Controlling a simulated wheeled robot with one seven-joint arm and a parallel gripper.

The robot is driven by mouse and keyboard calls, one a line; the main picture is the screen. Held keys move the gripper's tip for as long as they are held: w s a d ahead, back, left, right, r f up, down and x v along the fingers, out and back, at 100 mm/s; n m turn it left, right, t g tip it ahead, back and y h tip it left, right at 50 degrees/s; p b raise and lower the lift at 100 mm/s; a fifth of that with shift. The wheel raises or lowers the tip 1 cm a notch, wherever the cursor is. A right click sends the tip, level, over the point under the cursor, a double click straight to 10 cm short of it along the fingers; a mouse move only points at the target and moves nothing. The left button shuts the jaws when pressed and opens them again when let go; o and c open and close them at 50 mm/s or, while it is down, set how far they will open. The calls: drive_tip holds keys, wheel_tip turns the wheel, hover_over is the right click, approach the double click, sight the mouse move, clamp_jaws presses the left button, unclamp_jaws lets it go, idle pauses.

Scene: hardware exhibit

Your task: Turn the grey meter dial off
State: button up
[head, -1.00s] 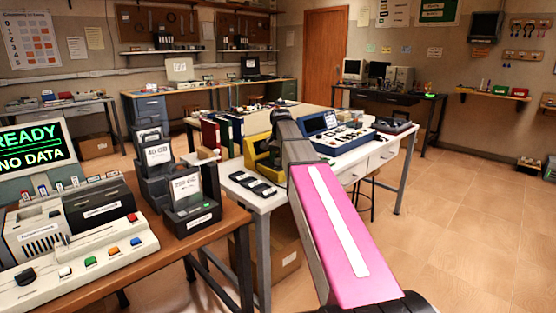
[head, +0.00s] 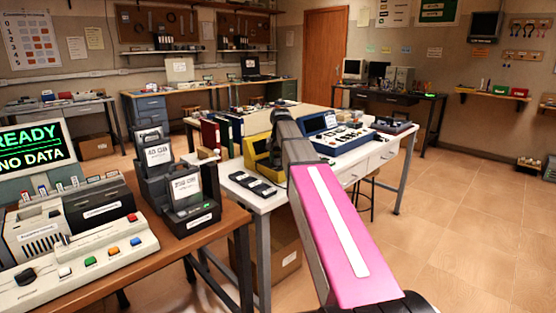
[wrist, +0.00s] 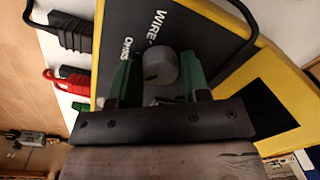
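The yellow meter (wrist: 232,28) has a dark face with the words "WIRE" and "OHMS" and fills much of the wrist view. Its round grey dial (wrist: 160,68) has a small mark on its lower left side. My gripper (wrist: 157,76) has its two green fingers on either side of the dial, apart, with narrow gaps seeming to show beside it. I cannot tell for sure whether they touch it. In the head view the yellow meter (head: 255,150) stands on the white table (head: 262,203), partly hidden by my arm, which also hides the dial and fingers.
Black and red clip leads (wrist: 66,82) lie left of the meter in the wrist view. In the head view, several black devices (head: 253,184) lie in front of the meter, binders (head: 222,130) stand behind left, and a blue instrument case (head: 335,135) stands to the right.

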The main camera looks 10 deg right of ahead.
sight(279, 160)
drive_tip(key=shift+o, duration=1.1)
wheel_tip(279, 160, up, 11)
drive_tip(key=shift+s+d, duration=0.15)
drive_tip(key=shift+d, duration=0.15)
drive_tip(key=shift+s+f, duration=0.1)
